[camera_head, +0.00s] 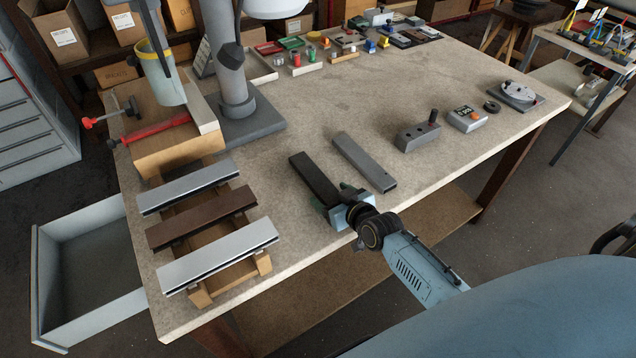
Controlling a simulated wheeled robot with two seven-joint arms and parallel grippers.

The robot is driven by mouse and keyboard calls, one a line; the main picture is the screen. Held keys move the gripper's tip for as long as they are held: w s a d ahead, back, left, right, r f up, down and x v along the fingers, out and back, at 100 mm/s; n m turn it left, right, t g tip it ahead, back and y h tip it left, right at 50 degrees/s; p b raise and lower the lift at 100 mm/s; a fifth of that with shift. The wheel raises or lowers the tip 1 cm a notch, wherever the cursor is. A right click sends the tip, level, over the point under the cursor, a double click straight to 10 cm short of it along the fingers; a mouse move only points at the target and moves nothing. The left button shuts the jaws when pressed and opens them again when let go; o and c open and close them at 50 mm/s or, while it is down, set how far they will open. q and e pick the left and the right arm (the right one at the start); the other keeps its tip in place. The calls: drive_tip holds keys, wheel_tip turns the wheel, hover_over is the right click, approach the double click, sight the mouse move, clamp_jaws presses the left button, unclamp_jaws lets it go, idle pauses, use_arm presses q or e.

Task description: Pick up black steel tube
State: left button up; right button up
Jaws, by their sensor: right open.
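The black steel tube (313,178) lies flat on the workbench, left of a grey tube (363,161). My right gripper (342,198) is at the near end of the black tube, low over the bench near its front edge. It is open. The gripper body hides the tube's near end, and I cannot tell whether the fingers touch the tube or straddle it. My left gripper is not in view.
A wooden rack (199,296) with silver and brown profiles (201,218) stands at the left. A grey box (417,136) and small devices line the right. A grey arm on a base (266,130) stands at the back left. The bench centre is clear.

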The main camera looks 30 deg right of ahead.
drive_tip(key=shift+w+f, duration=0.15)
drive_tip(key=shift+w, duration=0.15)
drive_tip(key=shift+c, duration=0.3)
drive_tip(key=c, duration=1.2)
drive_tip(key=shift+c, duration=0.9)
wheel_tip(320, 180, up, 10)
drive_tip(key=p, duration=0.2)
drive_tip(key=s+a+r+h+b, duration=0.1)
drive_tip(key=s+a+r+b, duration=0.5)
drive_tip(key=s+a+b, duration=0.1)
drive_tip(key=shift+s+a+r+m+b, duration=0.15)
drive_tip(key=shift+s+a+m+b, duration=0.2)
drive_tip(key=shift+a+b, duration=0.55)
